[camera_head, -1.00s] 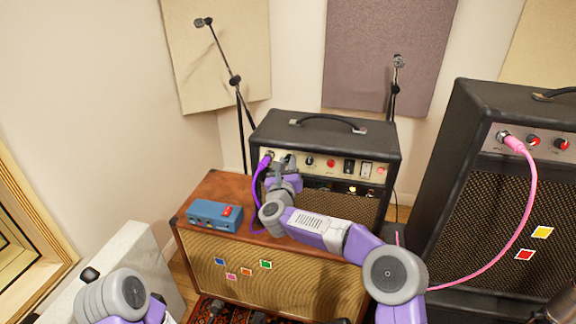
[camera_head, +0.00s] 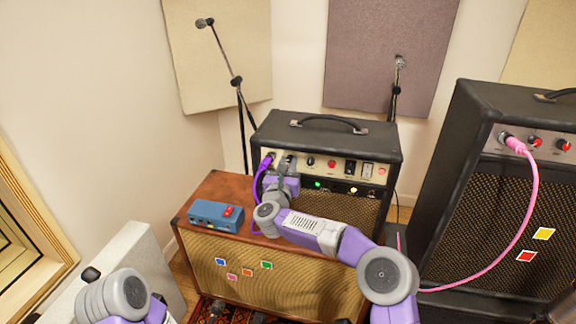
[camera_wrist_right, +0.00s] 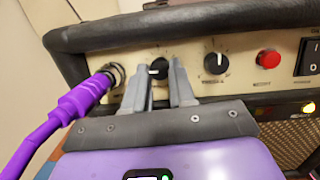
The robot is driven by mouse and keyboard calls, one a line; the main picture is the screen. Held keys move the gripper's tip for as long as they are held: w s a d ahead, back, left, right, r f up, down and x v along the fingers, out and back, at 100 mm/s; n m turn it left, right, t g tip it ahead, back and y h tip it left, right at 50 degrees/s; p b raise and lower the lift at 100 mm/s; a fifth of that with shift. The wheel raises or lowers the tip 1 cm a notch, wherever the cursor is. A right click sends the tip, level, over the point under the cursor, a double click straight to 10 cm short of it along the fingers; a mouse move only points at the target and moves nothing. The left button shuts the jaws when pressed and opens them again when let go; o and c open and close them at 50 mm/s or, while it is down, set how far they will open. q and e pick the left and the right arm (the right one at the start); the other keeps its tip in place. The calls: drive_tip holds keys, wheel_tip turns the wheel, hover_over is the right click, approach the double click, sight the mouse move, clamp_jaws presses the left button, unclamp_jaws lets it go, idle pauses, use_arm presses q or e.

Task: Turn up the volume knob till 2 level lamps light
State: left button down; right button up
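The small black amp (camera_head: 355,140) stands on the brown cabinet, with a cream control panel on its front. My right gripper (camera_head: 288,160) is at the left of that panel. In the right wrist view, the fingers of my right gripper (camera_wrist_right: 162,78) stand on either side of a black knob (camera_wrist_right: 159,68) beside the purple plug and appear closed on it. The knob's white pointer is roughly level; its label is hidden. A green lamp (camera_head: 318,184) and a yellow lamp (camera_head: 353,190) glow below the panel. My left gripper is out of view.
A purple cable plug (camera_wrist_right: 85,95) sits close left of the fingers. A second knob (camera_wrist_right: 216,62) and a red button (camera_wrist_right: 268,59) are to the right. A blue pedal (camera_head: 214,215) lies on the brown cabinet (camera_head: 200,265). A larger amp (camera_head: 470,190) stands right.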

drive_tip(key=shift+o, duration=0.9)
drive_tip(key=shift+s, duration=0.1)
drive_tip(key=v, duration=0.7)
drive_tip(key=shift+s+p, duration=0.2)
drive_tip(key=shift+p, duration=0.15)
drive_tip(key=shift+a+f, duration=0.1)
drive_tip(key=shift+a, duration=0.05)
